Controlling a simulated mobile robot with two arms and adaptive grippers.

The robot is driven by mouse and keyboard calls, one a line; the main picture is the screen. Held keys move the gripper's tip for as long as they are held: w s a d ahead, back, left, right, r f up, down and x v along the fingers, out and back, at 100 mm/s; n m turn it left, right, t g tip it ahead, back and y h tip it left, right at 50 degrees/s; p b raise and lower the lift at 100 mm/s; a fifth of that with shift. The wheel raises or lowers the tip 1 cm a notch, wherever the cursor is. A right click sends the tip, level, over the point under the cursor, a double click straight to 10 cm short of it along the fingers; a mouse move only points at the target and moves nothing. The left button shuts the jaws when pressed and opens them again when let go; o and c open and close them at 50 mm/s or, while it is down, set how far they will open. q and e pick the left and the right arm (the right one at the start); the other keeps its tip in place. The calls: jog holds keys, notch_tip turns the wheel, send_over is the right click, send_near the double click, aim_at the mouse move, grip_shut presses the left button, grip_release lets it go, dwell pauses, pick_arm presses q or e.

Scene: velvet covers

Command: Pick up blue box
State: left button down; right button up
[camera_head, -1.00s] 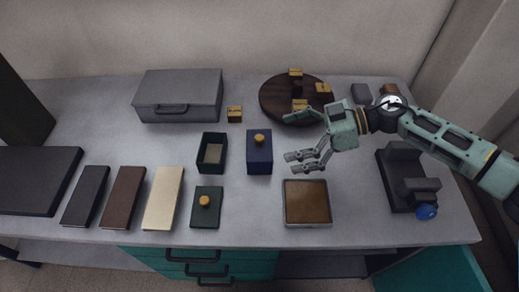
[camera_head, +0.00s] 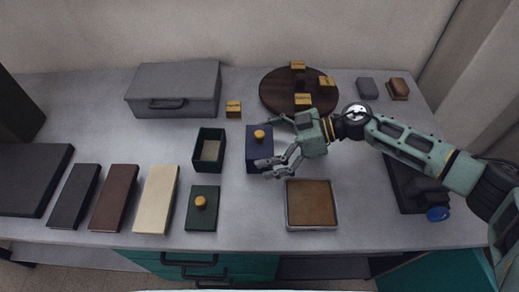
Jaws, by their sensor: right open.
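The blue box (camera_head: 259,156) stands on the grey table near the middle, with a round gold knob on top. My right gripper (camera_head: 268,144) reaches in from the right with its jaws open. Its fingers are at the box's right side, and one fingertip overlaps the front of the box in the picture. I cannot tell whether they touch it. My left gripper is not in view.
An open green box (camera_head: 209,150) stands just left of the blue box, with its knobbed lid (camera_head: 202,208) in front. A brown-filled tray (camera_head: 311,204) lies to the front right. A round dark board (camera_head: 275,91) with small gold blocks is behind. A grey case (camera_head: 174,89) stands back left.

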jog(key=shift+a, duration=0.2)
jog(key=c, duration=1)
jog(key=shift+c, duration=0.2)
